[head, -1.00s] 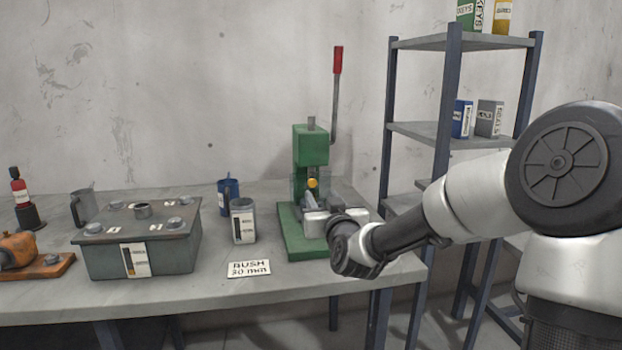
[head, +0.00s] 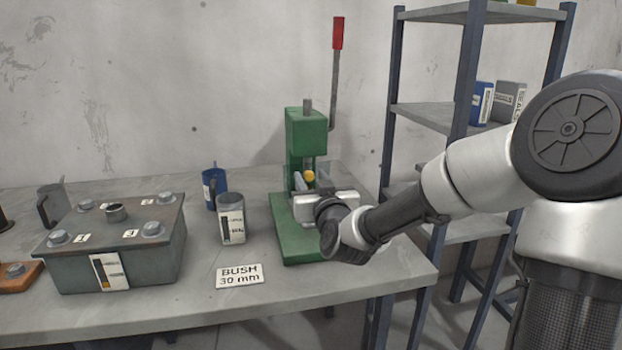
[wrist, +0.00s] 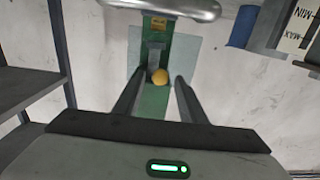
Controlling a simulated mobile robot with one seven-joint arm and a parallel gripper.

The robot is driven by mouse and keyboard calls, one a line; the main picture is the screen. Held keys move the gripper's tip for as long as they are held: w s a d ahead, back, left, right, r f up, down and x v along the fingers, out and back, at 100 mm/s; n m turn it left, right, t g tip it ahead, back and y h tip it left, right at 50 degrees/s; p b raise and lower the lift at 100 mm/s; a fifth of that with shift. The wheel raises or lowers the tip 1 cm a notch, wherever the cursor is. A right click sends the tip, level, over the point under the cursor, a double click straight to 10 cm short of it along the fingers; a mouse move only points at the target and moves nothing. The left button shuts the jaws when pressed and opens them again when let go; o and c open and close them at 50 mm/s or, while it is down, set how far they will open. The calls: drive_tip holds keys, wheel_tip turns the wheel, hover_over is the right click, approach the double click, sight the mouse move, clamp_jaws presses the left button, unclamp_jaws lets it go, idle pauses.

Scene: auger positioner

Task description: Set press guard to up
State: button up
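The green press (head: 306,133) stands on the bench, with its red-handled lever (head: 337,34) pointing up. A yellow knob (head: 309,176) shows at the front of the press, and also in the wrist view (wrist: 160,77). The press guard (wrist: 187,52) looks like a clear pane around the knob in the wrist view; it is hard to make out in the head view. My gripper (wrist: 159,82) is open, its fingers spread on either side of the knob in that view. I cannot tell whether they touch it.
A grey can (head: 231,222) and a blue mug (head: 213,187) stand left of the press. A grey box with bolts (head: 120,235) is further left. A label card (head: 239,276) lies in front. A shelf rack (head: 435,117) stands to the right.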

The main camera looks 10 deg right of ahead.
drive_tip(key=shift+c, duration=0.3)
clamp_jaws()
wheel_tip(320, 180, up, 9)
drive_tip(key=p, duration=0.5)
drive_tip(key=shift+p, duration=0.4)
drive_tip(key=shift+r, duration=0.15)
unclamp_jaws()
drive_tip(key=shift+o, duration=0.3)
drive_tip(key=shift+f, duration=0.2)
